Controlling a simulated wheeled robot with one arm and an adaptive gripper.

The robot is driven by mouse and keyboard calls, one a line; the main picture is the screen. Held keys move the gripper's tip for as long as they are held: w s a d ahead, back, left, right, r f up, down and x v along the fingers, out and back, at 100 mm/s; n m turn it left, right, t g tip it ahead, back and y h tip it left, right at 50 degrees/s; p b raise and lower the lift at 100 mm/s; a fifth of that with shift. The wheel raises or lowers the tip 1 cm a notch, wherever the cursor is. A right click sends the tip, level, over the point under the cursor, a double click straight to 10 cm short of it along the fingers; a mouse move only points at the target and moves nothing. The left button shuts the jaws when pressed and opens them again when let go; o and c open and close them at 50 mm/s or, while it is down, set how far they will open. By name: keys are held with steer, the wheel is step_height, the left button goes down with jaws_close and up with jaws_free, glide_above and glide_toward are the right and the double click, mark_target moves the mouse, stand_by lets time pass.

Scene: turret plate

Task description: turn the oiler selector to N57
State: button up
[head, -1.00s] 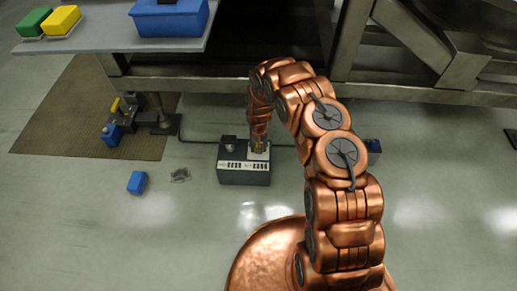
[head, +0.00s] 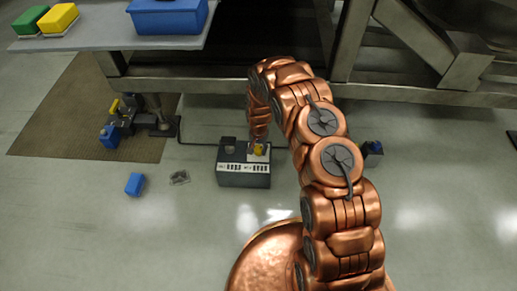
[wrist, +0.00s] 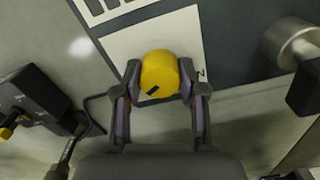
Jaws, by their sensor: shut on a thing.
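The oiler selector is a yellow knob (wrist: 160,74) with a black mark on it, standing on a white plate (wrist: 122,51) on top of a dark box. My gripper (wrist: 160,90) is shut on the knob, with one finger on each side of it in the wrist view. The black mark points toward the lower left there. The plate's lettering is mostly hidden or too small to read.
A grey cylindrical fitting (wrist: 290,42) stands on the box beside the plate. A dark unit with a yellow-tipped part (wrist: 35,100) is at left in the wrist view. A blue block (head: 134,184) lies on the floor. A metal frame (head: 230,84) crosses behind; the front floor is open.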

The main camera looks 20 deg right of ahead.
mark_target(258, 148)
steer(key=o, duration=1.1)
steer(key=shift+o, duration=0.2)
steer(key=shift+r, duration=0.1)
step_height(258, 148, up, 12)
stand_by(0.5)
